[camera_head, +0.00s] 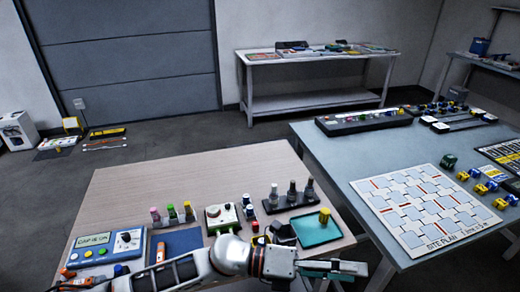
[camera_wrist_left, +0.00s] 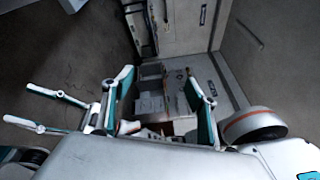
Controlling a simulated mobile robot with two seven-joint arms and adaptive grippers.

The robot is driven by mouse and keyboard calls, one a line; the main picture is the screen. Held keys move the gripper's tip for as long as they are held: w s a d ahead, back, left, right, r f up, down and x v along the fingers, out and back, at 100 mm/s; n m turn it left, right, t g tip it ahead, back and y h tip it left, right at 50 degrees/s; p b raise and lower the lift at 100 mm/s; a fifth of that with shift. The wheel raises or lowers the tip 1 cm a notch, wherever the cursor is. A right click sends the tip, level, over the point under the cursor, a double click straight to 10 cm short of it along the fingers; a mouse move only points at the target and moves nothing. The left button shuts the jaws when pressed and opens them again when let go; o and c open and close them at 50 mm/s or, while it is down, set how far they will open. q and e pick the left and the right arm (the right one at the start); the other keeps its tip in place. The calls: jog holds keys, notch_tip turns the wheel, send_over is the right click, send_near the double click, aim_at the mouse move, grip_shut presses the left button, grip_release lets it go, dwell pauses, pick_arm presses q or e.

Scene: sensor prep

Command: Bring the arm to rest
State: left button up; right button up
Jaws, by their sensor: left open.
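My left arm reaches in from the left along the front of the wooden table (camera_head: 130,190). My left gripper (camera_head: 345,268) is at the table's front right corner, pointing right, in front of the gap beside the blue-grey table. In the left wrist view its two teal-and-white fingers (camera_wrist_left: 162,105) stand apart with nothing between them. White and teal jointed bars (camera_wrist_left: 50,110) show at the left of that view; I cannot tell whether they belong to my right gripper. No right gripper shows in the head view.
Near the arm stand a teal tray (camera_head: 318,232) with a yellow-capped item, a dark rack (camera_head: 275,207) of bottles, a green-white device (camera_head: 221,217) and a blue control box (camera_head: 90,256). The blue-grey table (camera_head: 330,150) at right holds a site-plan board (camera_head: 430,207).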

pick_arm(q)
jog(key=w+a+n+t, duration=0.6)
jog(key=w+n+t, duration=0.45)
jog(key=n, duration=0.55)
jog(key=w+a+f+n+t+y, duration=0.1)
jog(key=a+f+n+t+y, duration=0.6)
jog(key=a+f+n, duration=0.35)
jog(key=s+a+f+n+g+y, duration=0.2)
jog(key=s+a+f+n+y, duration=0.2)
jog(key=s+a+f, duration=0.3)
jog(key=s+a+f+n+g+y, duration=0.2)
jog(key=s+a+f+n+y, duration=0.2)
jog(key=s+a+f+n, duration=0.3)
jog(key=s+a+f, duration=0.1)
jog(key=a+f, duration=0.4)
jog(key=a, duration=0.4)
jog(key=shift+a+f+y, duration=0.3)
jog(key=shift+y, duration=0.1)
pick_arm(e)
jog(key=shift+s+d+f, duration=0.25)
jog(key=shift+d+f, duration=0.3)
jog(key=shift+f, duration=0.25)
pick_arm(q)
jog(key=shift+d+n+g, duration=0.1)
jog(key=shift+n+g, duration=0.15)
pick_arm(e)
jog(key=shift+a, duration=0.1)
